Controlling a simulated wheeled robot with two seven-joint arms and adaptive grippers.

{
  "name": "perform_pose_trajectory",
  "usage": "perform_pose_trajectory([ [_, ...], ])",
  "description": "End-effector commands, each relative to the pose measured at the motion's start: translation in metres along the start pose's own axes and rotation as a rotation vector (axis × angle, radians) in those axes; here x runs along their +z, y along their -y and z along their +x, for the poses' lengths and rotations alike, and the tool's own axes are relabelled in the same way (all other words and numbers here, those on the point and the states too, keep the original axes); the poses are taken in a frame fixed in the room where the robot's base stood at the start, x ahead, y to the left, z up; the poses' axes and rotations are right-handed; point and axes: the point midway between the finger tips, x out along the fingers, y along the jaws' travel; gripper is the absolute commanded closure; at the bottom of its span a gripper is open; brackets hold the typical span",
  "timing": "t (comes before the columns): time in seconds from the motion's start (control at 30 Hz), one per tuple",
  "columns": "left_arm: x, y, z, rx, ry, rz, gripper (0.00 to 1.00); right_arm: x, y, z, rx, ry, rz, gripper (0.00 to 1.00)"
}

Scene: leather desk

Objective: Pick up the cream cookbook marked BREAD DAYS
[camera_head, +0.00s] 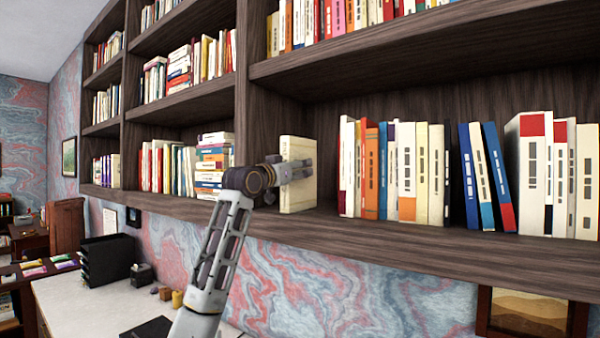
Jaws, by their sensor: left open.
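A cream book (299,200) stands upright on the wide middle shelf, near the upright divider. Its lettering is too small to read, so I cannot tell whether it says BREAD DAYS. My left gripper (298,170) is at the book, in front of its middle, and is open. The gripper covers part of the book, and I cannot tell whether the fingers touch it or reach around it. My right gripper is not in view.
A row of books (420,172) stands to the right of the cream book, with a small gap between. Leaning blue books (470,178) stand farther right. The shelf board (420,245) has a bare front edge. A white desk (110,305) lies below.

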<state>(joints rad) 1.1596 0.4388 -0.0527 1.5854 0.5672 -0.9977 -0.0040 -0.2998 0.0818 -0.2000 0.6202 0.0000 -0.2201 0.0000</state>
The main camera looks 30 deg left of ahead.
Motion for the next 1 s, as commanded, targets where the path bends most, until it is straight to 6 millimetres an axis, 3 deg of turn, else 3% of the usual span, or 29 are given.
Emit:
perform_pose_trajectory([
  [0.57,0.0007,-0.0001,0.0035,0.000,0.000,-0.001,0.46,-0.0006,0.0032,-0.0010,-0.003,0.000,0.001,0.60],
  [1.0,0.0006,0.0001,0.0034,0.000,0.000,-0.001,1.00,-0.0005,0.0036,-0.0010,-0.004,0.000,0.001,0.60],
])
